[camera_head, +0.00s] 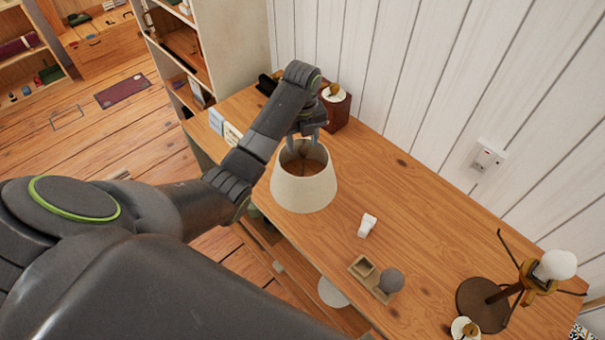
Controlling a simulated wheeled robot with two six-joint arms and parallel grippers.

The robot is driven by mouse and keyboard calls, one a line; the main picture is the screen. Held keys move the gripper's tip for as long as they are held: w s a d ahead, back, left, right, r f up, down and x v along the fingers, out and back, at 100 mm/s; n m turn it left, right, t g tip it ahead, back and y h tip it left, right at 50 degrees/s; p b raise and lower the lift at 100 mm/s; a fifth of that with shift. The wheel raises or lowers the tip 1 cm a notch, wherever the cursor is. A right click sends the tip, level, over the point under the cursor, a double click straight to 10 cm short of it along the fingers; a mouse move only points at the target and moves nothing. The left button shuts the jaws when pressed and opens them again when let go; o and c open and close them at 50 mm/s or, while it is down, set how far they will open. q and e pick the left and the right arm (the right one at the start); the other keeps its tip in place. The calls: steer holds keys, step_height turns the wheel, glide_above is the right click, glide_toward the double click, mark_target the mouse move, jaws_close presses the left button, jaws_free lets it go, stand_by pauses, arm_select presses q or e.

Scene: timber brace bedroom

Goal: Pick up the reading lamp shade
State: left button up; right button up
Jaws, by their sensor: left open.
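The cream lamp shade (303,188) stands on the wooden desk, its open top facing up. My left gripper (303,142) is at the far rim of the shade, with its fingers pointing down at the top opening. The jaws are open. I cannot tell whether a finger touches the rim. The bare lamp (505,290), with a dark round base and a white bulb, stands at the right end of the desk. My right gripper is out of view.
The desk (400,200) is clear between shade and wall. A small white object (367,225) and a tray with a grey ball (391,281) lie right of the shade. A dark red box (337,107) stands behind it. A bookshelf (215,45) rises at the back left.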

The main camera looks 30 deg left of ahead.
mark_target(302, 150)
arm_select(q)
steer(key=shift+s+f, duration=0.15)
steer(key=shift+f, duration=0.25)
step_height(302, 150, down, 4)
steer(key=shift+s+d+r+p, duration=0.15)
steer(key=shift+r+p, duration=0.1)
steer(key=shift+p, duration=0.6)
steer(key=shift+f, duration=0.5)
jaws_close()
